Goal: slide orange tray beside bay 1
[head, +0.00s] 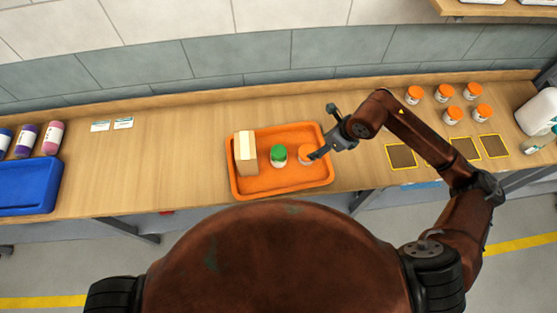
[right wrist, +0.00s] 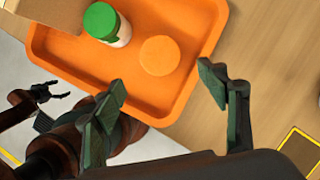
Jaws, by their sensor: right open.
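The orange tray (head: 290,187) lies on the wooden bench, left of the yellow-edged dark bay squares; its rim also shows in the right wrist view (right wrist: 215,38). In it stand a tan box (head: 246,150), a green-lidded jar (head: 279,154) and an orange-lidded jar (head: 305,154). My right gripper (head: 324,133) is open and empty at the tray's right side. In the right wrist view (right wrist: 162,92) its fingers are spread either side of the tray's corner; contact cannot be told. My left gripper (right wrist: 52,92) seems to show small and dark there, its jaws unclear.
Bay squares (head: 402,156) lie to the right, one partly behind my right arm; no numbers are readable. Several orange-lidded jars (head: 445,92) stand behind them. A white jug (head: 538,112) is far right. A blue tray (head: 28,186) and bottles (head: 52,137) are left.

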